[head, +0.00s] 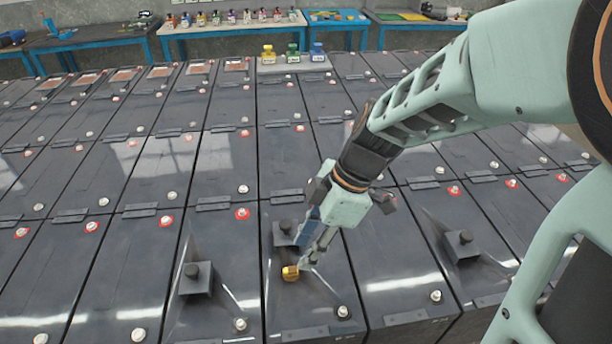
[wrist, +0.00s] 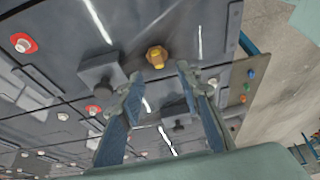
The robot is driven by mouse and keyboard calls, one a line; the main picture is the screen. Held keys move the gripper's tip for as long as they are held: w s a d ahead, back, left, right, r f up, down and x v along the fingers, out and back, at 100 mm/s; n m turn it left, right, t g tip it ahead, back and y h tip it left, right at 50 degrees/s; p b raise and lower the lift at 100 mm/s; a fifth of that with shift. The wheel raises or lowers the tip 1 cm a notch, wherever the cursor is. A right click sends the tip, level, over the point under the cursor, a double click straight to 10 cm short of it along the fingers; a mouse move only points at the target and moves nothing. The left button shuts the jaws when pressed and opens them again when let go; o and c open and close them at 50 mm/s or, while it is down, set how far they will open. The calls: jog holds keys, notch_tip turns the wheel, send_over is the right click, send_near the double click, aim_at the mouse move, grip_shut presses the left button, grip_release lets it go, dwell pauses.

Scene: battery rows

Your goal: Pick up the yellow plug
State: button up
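A yellow, gold-looking plug with a hexagonal body (head: 290,272) is on the dark top of a battery in the front row. It also shows near the top middle of the wrist view (wrist: 156,56). My gripper (head: 303,253) is close by, pointing down towards it. In the wrist view its two fingers (wrist: 160,76) are spread wide, with nothing held between them. The plug appears just beyond the gap between the fingertips. I cannot tell how high the tips are above the battery.
Black square-based knobs (head: 196,278) stand on nearby batteries, one (wrist: 102,72) close to a fingertip. White terminals, some red-ringed (head: 242,213), dot the rows. A pale tray (head: 294,66) at the back bears yellow, green and blue objects. Tables (head: 235,27) stand behind.

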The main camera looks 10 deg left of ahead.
aim_at(291, 270)
jog(key=shift+p+x, duration=0.5)
jog(key=shift+x, duration=3)
jog(key=shift+w+a, duration=0.1)
grip_shut()
